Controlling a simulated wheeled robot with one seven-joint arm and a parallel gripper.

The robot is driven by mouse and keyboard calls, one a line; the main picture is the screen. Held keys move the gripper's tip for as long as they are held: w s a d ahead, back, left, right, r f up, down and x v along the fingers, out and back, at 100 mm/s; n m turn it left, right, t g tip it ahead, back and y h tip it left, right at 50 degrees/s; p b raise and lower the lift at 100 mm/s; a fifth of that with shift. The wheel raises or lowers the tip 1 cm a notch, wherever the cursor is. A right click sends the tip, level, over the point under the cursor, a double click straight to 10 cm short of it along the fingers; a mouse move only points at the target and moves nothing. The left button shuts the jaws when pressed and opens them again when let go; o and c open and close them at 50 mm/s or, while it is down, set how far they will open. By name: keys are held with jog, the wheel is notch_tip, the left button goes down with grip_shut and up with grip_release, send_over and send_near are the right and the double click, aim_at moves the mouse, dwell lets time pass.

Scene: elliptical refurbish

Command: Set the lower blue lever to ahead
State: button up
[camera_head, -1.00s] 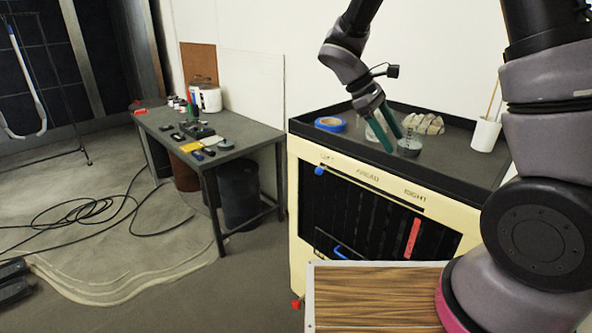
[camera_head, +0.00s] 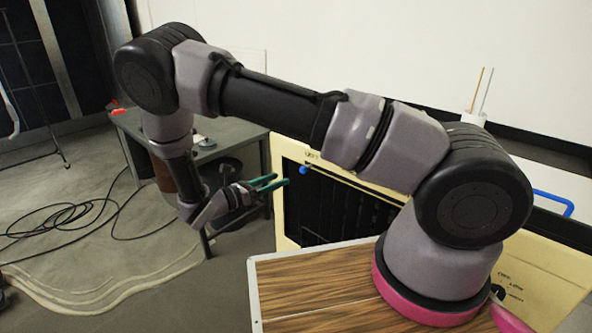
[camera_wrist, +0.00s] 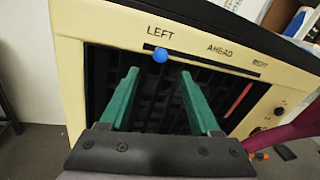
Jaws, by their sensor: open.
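The blue lever (camera_wrist: 160,55) shows as a round knob in the slot of the cream cabinet front, just under the LEFT label. The AHEAD label (camera_wrist: 220,50) is to its right along the same slot. My gripper (camera_wrist: 159,72) is open and empty, with green fingers pointing at the panel. In the wrist view the knob appears between and just beyond the fingertips; I see no contact. In the head view my gripper (camera_head: 277,182) is just left of the knob.
A red bar (camera_wrist: 238,100) sits on the dark grille to the right. The grey table (camera_head: 235,131) stands behind my arm at left. A blue handle (camera_head: 553,201) is at the far right. Cables (camera_head: 60,225) lie on the floor. My arm hides much of the cabinet.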

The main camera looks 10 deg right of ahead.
aim_at(303, 170)
jog(key=x, duration=1)
jog(key=shift+d, duration=0.25)
grip_shut()
dwell(1.0)
